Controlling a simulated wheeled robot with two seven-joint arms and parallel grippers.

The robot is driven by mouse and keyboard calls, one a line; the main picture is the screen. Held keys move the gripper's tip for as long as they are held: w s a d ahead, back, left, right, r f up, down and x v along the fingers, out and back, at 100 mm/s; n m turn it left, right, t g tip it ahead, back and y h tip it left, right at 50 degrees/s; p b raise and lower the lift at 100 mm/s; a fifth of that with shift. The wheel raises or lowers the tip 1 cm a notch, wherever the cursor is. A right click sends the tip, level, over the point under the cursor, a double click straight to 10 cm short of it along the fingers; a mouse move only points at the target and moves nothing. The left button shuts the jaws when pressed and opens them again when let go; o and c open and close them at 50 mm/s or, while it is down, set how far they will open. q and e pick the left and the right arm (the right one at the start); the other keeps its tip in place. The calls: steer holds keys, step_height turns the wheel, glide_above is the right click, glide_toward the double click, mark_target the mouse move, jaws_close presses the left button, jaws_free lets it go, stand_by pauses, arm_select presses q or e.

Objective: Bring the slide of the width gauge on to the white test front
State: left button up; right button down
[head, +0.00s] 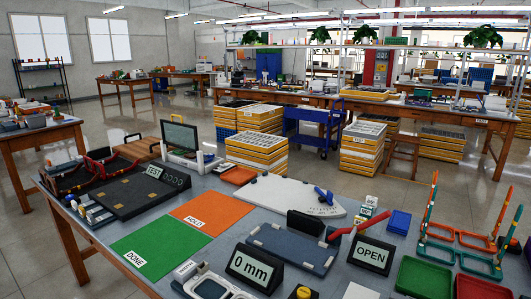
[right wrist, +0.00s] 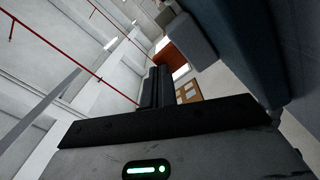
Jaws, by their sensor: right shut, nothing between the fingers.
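What looks like the width gauge is a slate-blue plate (head: 275,247) with a dark upright block (head: 305,223) at its back edge, front of centre in the head view. A black display (head: 254,268) before it reads "0 mm". I cannot clearly make out which part is the slide. A pale, rounded, frame-like piece (head: 207,284) lies at the bottom edge, partly cut off; I cannot tell if it is the white test front. My right gripper (right wrist: 160,88) shows only in the right wrist view, its dark fingers together and empty, away from the bench things. My left gripper is not in view.
A green DONE mat (head: 160,246) and an orange HOLD mat (head: 212,211) lie clear on the left. A black TEST board (head: 125,192) is behind them. A red-handled tool (head: 358,222) and an OPEN sign (head: 371,256) stand right of the plate. A green tray (head: 424,277) is farther right.

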stand_by(0.3)
steer(key=shift+p+v, duration=0.3)
steer(key=shift+v, duration=2.2)
